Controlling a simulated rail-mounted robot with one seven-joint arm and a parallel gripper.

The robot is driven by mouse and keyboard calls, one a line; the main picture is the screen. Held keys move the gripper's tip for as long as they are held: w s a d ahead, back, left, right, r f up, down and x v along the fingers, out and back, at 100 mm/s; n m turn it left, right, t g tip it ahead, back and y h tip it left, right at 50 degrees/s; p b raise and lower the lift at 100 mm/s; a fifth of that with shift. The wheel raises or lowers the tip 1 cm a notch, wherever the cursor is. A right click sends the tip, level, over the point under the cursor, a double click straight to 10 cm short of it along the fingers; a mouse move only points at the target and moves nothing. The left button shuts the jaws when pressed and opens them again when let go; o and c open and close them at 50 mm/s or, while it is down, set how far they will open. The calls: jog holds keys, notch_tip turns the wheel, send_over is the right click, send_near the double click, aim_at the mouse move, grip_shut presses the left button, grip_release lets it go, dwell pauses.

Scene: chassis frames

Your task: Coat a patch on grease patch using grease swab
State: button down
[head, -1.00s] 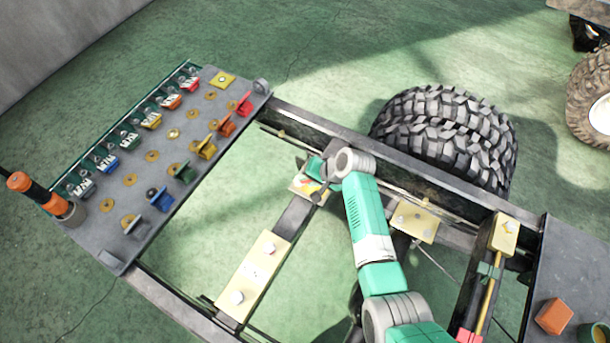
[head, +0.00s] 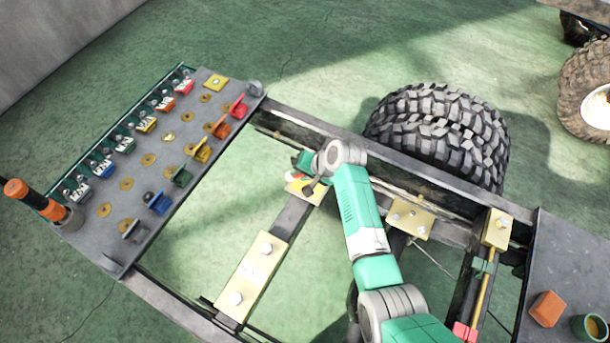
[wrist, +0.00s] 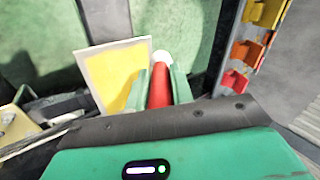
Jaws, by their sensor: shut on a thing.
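The grease patch (wrist: 106,72) is a pale plate with a yellow area on it, left of my fingers in the wrist view. In the head view the grease patch (head: 296,188) lies at the far end of a dark crossbar, partly hidden by my gripper. My gripper (wrist: 162,86) is shut on the grease swab (wrist: 160,88), which has a red handle and a white tip. The tip shows beside the plate's upper right edge; I cannot tell if it touches. In the head view my gripper (head: 306,165) is just above the patch, with the swab mostly hidden.
A grey panel (head: 108,238) with rows of coloured clips stands at left, with an orange-handled tool (head: 35,199). A brass plate with bolts (head: 252,272) lies on the crossbar. A frame rail and tyre (head: 440,125) are beyond my arm. An orange block (head: 547,308) sits at right.

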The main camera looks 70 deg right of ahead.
jog(key=shift+r+p, duration=2.4)
jog(key=shift+r, duration=0.4)
